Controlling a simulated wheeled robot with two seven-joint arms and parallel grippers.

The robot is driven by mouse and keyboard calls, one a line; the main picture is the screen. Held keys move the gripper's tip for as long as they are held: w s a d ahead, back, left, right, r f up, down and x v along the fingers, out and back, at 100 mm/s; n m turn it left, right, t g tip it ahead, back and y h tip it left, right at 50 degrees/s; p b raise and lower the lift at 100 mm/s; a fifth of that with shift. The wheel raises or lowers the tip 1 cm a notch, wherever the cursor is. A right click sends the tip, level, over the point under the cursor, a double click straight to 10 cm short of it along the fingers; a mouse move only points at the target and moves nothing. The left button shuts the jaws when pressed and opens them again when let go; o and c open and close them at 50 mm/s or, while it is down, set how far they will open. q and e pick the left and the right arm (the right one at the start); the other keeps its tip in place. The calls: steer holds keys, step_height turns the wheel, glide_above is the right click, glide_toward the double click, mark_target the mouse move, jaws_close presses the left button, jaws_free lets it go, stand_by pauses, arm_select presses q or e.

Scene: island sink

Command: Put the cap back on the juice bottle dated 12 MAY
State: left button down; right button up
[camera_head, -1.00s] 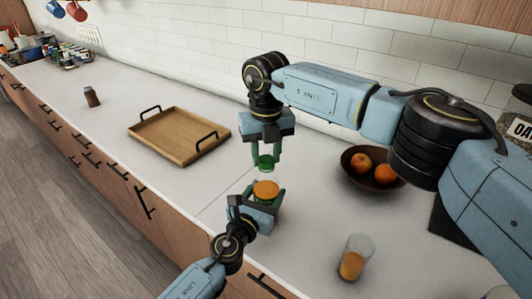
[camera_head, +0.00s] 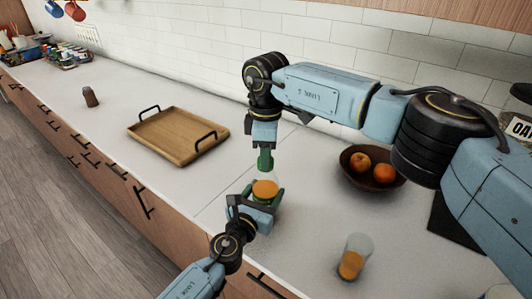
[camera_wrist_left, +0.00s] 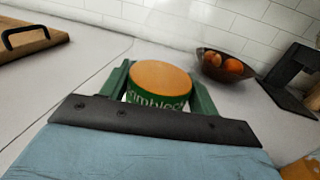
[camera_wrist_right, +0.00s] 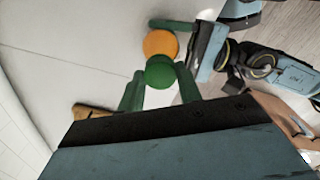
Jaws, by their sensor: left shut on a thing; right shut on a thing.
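My left gripper (camera_head: 264,196) is shut around the juice bottle (camera_head: 265,187), which stands upright with orange juice inside. In the left wrist view the bottle's green label band (camera_wrist_left: 158,104) shows partly readable white lettering; I cannot read a date. My right gripper (camera_head: 265,160) points down right above the bottle, shut on the green cap. In the right wrist view the round green cap (camera_wrist_right: 159,72) lies between the fingertips, close to the bottle's orange juice (camera_wrist_right: 160,43). Fingers mostly hide the cap in the head view. I cannot tell whether it touches the bottle's mouth.
A wooden tray (camera_head: 160,124) with dark handles lies at left. A dark bowl (camera_head: 374,180) with oranges stands right of the grippers. A glass of orange juice (camera_head: 354,257) stands at front right. A small brown bottle (camera_head: 90,97) is far left. The counter between is clear.

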steer(key=m, duration=0.3)
steer(key=shift+m, duration=0.3)
steer(key=o, duration=0.9)
steer(key=shift+o, duration=0.2)
steer(key=shift+r, duration=0.1)
step_height(320, 180, up, 4)
steer(key=shift+r, duration=0.15)
steer(key=shift+c, duration=0.5)
